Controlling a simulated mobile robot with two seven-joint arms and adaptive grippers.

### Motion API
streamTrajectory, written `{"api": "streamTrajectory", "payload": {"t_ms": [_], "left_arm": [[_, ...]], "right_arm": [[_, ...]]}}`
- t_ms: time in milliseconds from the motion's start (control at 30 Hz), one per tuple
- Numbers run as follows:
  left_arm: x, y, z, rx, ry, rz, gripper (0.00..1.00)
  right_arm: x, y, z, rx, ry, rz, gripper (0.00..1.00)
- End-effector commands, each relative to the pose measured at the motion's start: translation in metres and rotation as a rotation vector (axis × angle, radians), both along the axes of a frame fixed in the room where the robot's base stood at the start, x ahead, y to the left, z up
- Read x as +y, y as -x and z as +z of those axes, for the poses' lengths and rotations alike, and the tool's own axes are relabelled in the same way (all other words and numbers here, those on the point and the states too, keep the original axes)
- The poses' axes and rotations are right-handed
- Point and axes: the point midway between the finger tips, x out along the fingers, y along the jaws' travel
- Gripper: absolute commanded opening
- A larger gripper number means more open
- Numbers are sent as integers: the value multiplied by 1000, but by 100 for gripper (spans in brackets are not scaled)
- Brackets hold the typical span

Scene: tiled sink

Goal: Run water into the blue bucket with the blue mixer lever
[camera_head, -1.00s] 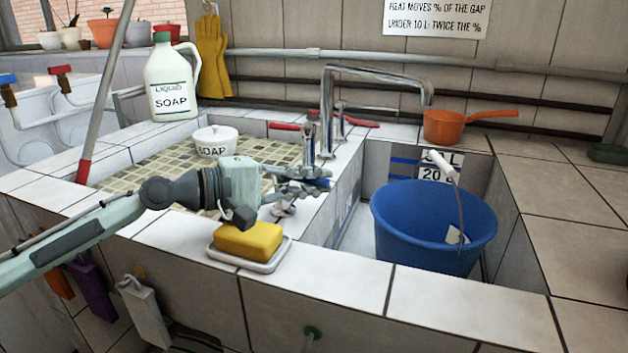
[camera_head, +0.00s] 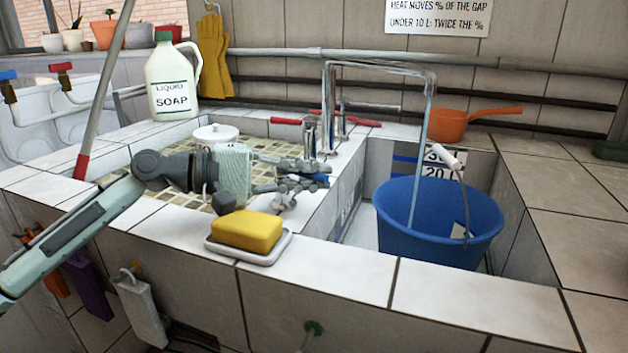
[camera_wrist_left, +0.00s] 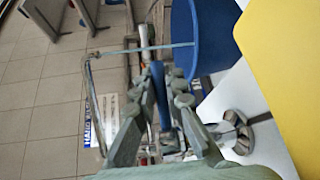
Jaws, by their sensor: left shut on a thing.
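In the left wrist view the blue lever (camera_wrist_left: 158,92) lies between the fingers, and the bucket (camera_wrist_left: 210,35) and the water (camera_wrist_left: 150,46) show beyond. My right gripper is out of view.
A yellow sponge (camera_head: 247,231) in a white dish lies on the front ledge, just below my left gripper. Red levers (camera_head: 287,121) stick out behind the tap. An orange dipper (camera_head: 449,125) stands on the back ledge. The right counter is mostly clear.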

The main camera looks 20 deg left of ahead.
Motion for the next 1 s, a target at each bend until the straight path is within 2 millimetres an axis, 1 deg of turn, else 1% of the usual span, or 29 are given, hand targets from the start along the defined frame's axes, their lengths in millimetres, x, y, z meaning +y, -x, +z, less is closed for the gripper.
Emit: {"api": "streamTrajectory", "payload": {"t_ms": [200,233,400,667,767,867,1000], "left_arm": [[0,0,-1,2,-2,0,0],[0,0,-1,2,-2,0,12],[0,0,-1,2,-1,1,33],[0,0,0,1,-2,1,33],[3,2,0,2,-2,2,33],[13,7,1,4,-2,3,33],[34,20,3,6,-1,4,33]], "right_arm": [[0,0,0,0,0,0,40],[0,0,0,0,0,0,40],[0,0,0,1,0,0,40],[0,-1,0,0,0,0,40],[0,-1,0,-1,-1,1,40],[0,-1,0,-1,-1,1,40],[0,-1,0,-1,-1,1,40]]}}
